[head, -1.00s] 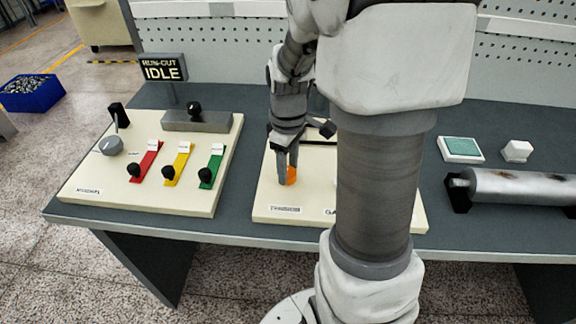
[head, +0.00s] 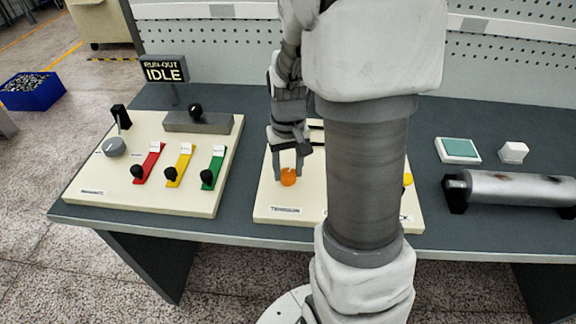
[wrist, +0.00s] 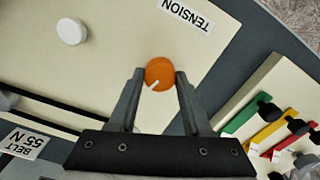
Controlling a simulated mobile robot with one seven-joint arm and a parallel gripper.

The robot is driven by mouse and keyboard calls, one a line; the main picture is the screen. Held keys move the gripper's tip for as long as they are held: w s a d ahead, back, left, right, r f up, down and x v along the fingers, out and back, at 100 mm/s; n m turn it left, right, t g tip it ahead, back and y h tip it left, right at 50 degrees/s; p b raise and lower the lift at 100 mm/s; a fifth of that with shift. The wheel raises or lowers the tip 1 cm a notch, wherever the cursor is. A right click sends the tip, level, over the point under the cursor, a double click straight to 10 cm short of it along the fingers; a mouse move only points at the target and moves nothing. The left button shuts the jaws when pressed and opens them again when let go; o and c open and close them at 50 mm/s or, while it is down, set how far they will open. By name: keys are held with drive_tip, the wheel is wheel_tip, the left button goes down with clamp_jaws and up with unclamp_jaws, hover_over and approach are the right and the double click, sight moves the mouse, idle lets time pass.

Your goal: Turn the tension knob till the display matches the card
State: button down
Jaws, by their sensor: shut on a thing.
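The orange tension knob (head: 288,178) sits on the cream panel (head: 262,200) behind a label reading TENSION. My gripper (head: 288,172) reaches down over it from behind, one finger on each side. In the wrist view the knob (wrist: 160,70) is between the two fingertips, and my gripper (wrist: 160,76) is shut on it. The knob's white pointer line points to the lower left there. A card (wrist: 22,143) at the wrist view's lower left reads BELT 55 N. No tension display shows; my arm covers much of this panel in the head view.
A white round knob (wrist: 71,31) stands on the same panel. The left panel (head: 190,199) has red, yellow and green slider levers and a grey dial (head: 114,147). A sign (head: 163,70) reads RUN-OUT IDLE. A metal roller (head: 515,188) lies at the right.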

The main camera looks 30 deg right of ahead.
sight(288, 173)
drive_tip(key=shift+m, duration=1.1)
drive_tip(key=shift+c, duration=1.7)
unclamp_jaws()
wheel_tip(288, 173, up, 18)
drive_tip(key=p, duration=0.3)
drive_tip(key=shift+f, duration=0.25)
drive_tip(key=s+a+r+n+t+p, duration=0.1)
drive_tip(key=s+a+r+n+t, duration=0.1)
drive_tip(key=s+a, duration=0.3)
drive_tip(key=s+a+r+n+t, duration=0.2)
drive_tip(key=s+a+r+t, duration=0.1)
drive_tip(key=s+a, duration=0.2)
drive_tip(key=shift+s+a+r+n+t+p, duration=0.15)
drive_tip(key=shift+s+a+n+t+p, duration=0.2)
drive_tip(key=shift+s, duration=0.85)
